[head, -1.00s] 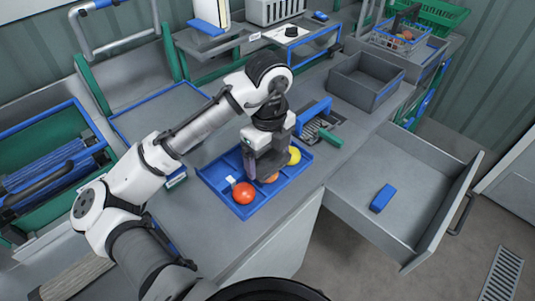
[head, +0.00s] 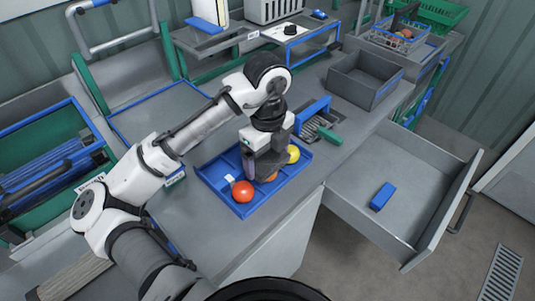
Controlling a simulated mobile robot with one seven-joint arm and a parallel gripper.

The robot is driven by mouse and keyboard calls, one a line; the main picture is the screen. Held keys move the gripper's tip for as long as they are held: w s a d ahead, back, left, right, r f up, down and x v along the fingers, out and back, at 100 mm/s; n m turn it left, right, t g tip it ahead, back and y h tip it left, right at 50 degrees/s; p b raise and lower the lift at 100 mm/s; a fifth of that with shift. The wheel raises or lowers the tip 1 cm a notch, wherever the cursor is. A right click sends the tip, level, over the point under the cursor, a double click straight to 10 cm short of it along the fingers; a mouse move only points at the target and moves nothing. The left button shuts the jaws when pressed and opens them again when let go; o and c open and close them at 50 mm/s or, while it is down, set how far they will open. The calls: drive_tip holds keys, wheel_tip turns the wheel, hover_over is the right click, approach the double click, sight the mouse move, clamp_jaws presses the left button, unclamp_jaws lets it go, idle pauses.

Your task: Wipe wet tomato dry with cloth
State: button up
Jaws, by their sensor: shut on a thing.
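A blue divided tray (head: 243,211) lies on the grey worktop. In it are a red tomato (head: 243,191) at the front left, an orange tomato (head: 272,177) in the middle, and a yellow tomato (head: 293,154) at the back right. My gripper (head: 263,175) points down over the middle of the tray, right at the orange tomato and covering most of it. It is shut on a greyish thing, apparently the cloth, mostly hidden by the hand. I cannot tell whether it touches the tomato, or which tomato is wet.
A small white tag stands by the red tomato. Behind the tray are a blue-edged rack (head: 313,112) and a green-handled tool (head: 329,135). A grey bin (head: 362,82) stands at the back right. An open drawer (head: 420,185) juts out right, holding a blue block (head: 382,196).

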drive_tip(key=shift+s+a, duration=0.1)
drive_tip(key=shift+s+a+f, duration=0.1)
drive_tip(key=shift+s+a, duration=0.55)
drive_tip(key=shift+s, duration=0.1)
drive_tip(key=shift+w+d+p, duration=0.5)
drive_tip(key=shift+w+d, duration=1.05)
drive_tip(key=shift+w, duration=0.05)
drive_tip(key=shift+s, duration=0.1)
drive_tip(key=shift+s+a, duration=1.5)
drive_tip(key=shift+a, duration=0.1)
drive_tip(key=shift+w+d, duration=0.1)
drive_tip(key=shift+d, duration=0.05)
drive_tip(key=shift+w+d+p, duration=0.6)
drive_tip(key=shift+w+d, duration=0.85)
drive_tip(key=shift+w, duration=0.1)
